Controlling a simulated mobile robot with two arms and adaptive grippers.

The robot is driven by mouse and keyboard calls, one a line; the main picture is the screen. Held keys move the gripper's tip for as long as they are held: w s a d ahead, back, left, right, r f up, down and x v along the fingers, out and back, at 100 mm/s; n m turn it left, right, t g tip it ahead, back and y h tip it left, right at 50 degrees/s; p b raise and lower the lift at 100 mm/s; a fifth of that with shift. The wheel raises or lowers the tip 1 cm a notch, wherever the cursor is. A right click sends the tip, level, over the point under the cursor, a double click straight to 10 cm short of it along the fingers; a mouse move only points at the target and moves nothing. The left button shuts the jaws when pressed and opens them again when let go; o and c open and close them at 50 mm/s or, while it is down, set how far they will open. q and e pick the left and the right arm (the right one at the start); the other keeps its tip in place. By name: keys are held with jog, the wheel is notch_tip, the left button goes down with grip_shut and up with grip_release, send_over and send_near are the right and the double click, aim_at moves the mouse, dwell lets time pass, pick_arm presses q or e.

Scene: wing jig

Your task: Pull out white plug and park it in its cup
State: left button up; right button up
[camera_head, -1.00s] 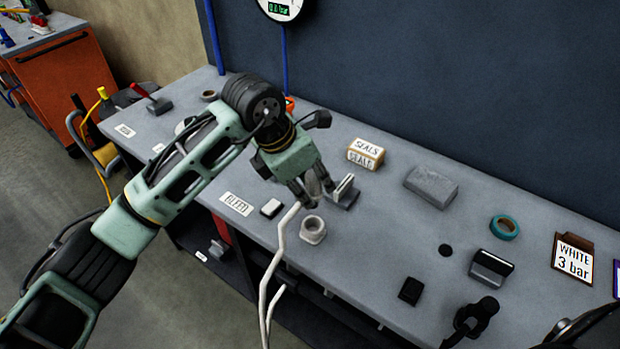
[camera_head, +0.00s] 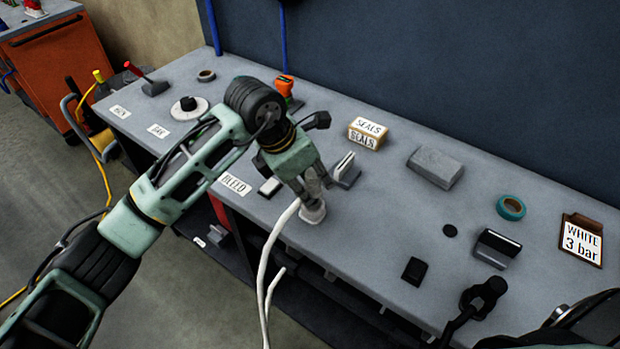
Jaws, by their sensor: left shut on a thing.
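My left gripper (camera_head: 313,196) is shut, with its fingers pointing down, directly over the pale cup (camera_head: 313,215) near the bench's front edge. The white hose (camera_head: 267,258) runs from the fingers down over the front edge. The white plug at the hose's end is hidden between the fingers. The fingertips meet the cup's mouth in the picture; I cannot tell how deep the plug sits.
A small dark stand with a pale plate (camera_head: 345,170) is close right of the gripper. The BLEED label (camera_head: 235,184) and a white-topped block (camera_head: 270,187) lie left. The SEALS box (camera_head: 367,133) and grey block (camera_head: 435,167) stand behind. A WHITE 3 bar sign (camera_head: 582,240) is far right.

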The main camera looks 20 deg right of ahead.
pick_arm(q)
jog(key=shift+f+b, duration=0.15)
jog(key=shift+b, duration=0.3)
dwell(0.6)
jog(key=shift+f, duration=0.2)
jog(key=shift+f+b, duration=0.4)
jog(key=shift+b, duration=0.3)
jog(key=shift+f+b, duration=0.4)
jog(key=shift+b, duration=0.05)
jog(key=shift+f+b, duration=0.7)
jog(key=shift+b, duration=0.05)
jog(key=o, duration=1.2)
